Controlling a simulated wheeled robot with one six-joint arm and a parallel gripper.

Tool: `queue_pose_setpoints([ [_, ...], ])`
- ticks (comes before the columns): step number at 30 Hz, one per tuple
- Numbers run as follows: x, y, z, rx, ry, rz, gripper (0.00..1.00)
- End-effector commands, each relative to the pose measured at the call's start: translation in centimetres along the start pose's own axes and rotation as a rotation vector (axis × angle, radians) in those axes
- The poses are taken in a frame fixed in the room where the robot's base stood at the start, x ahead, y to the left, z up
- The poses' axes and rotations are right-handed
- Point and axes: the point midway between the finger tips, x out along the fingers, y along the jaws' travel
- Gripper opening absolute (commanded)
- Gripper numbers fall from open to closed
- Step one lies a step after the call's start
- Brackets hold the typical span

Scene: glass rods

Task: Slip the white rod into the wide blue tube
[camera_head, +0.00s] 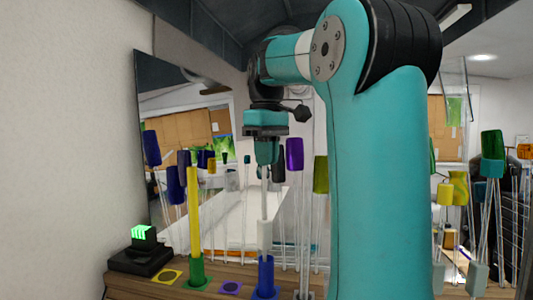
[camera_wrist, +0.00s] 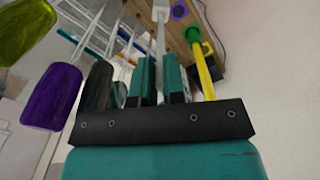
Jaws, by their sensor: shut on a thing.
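My gripper (camera_head: 266,152) is shut on the white rod, whose clear stem hangs straight down to a white lower end (camera_head: 264,235). The wide blue tube (camera_head: 265,274) stands upright on the wooden bench, directly below that end in the head view. The white end meets the tube's top edge in the picture; I cannot tell whether it is inside or just above or in front. In the wrist view my gripper (camera_wrist: 160,82) has the clear stem between its fingers, and the white end (camera_wrist: 160,12) shows at the top edge. The blue tube is not clearly visible there.
A yellow rod (camera_head: 194,215) stands in a green tube (camera_head: 197,272) left of the blue tube. Purple (camera_head: 231,288) and yellow (camera_head: 167,277) bases lie nearby. Several glass rods with coloured ends, including purple (camera_head: 295,154) and olive (camera_head: 320,175), stand close on the right. A black device (camera_head: 142,255) sits left.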

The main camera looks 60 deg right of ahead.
Motion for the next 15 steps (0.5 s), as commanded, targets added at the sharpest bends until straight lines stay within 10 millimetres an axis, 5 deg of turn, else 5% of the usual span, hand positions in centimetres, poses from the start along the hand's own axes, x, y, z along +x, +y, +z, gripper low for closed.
queue_pose_setpoints([
  [6,-0.01,0.00,0.00,0.000,0.000,0.000,0.00],
  [11,-0.01,0.00,0.00,0.000,0.000,0.000,0.40],
  [15,0.00,0.00,0.00,0.000,0.000,0.000,0.40],
])
